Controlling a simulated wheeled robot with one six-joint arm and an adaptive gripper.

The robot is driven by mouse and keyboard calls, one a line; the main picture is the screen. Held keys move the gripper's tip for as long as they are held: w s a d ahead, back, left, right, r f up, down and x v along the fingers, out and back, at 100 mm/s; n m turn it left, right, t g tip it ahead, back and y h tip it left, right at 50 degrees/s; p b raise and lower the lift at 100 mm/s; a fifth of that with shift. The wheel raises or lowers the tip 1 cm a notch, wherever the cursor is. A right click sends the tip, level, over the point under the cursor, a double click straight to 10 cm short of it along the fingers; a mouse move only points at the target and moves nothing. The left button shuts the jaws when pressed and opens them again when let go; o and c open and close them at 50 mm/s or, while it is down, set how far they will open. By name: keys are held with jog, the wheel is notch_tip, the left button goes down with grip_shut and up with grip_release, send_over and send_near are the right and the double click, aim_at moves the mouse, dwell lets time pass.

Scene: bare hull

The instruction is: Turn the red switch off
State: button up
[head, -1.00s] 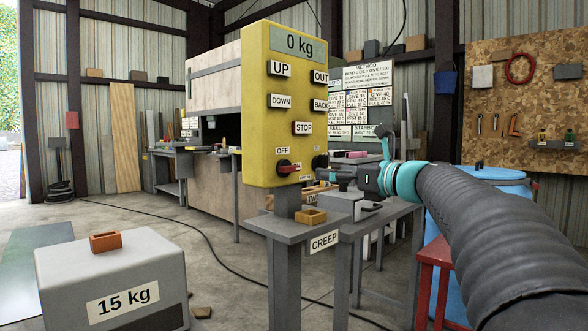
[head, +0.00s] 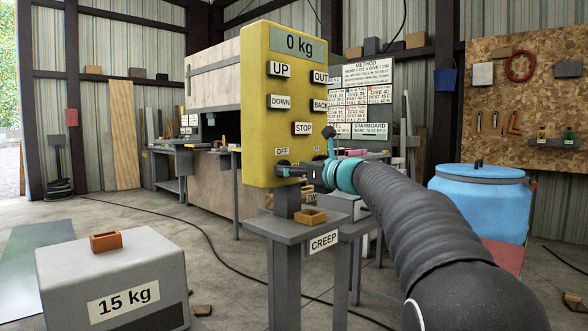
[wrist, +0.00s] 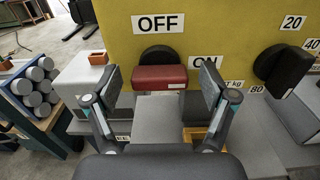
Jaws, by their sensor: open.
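The red switch (wrist: 160,77) is a red grip in front of a round black base on the yellow panel (head: 256,100). My gripper (wrist: 162,88) is open, with one finger on each side of the red grip. A gap shows beside each finger, and I cannot tell whether either touches. In the head view my gripper (head: 290,171) is at the panel's lower front and hides the switch.
A black dial (wrist: 283,65) with number labels is right of the switch. The STOP button (head: 302,128) and other buttons are above. A 15 kg block (head: 118,270) and blue barrel (head: 480,200) flank the area.

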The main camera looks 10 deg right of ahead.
jog(key=c, duration=1.2)
jog(key=shift+o, duration=0.2)
jog(key=shift+n, duration=0.3)
jog(key=n+b, duration=0.2)
jog(key=n, duration=0.1)
jog(key=shift+f+n, duration=0.15)
jog(key=shift+n, duration=0.15)
jog(key=n+b, duration=0.2)
jog(key=n, duration=0.2)
jog(key=shift+a+n+b, duration=0.1)
jog(key=shift+n+b, duration=0.2)
jog(key=shift+b, duration=0.05)
jog(key=n+b, duration=0.3)
jog(key=n, duration=0.2)
jog(key=shift+f, duration=0.1)
jog(key=shift+s+n+b, duration=0.1)
jog(key=shift+n+b, duration=0.8)
jog(key=shift+n, duration=1.1)
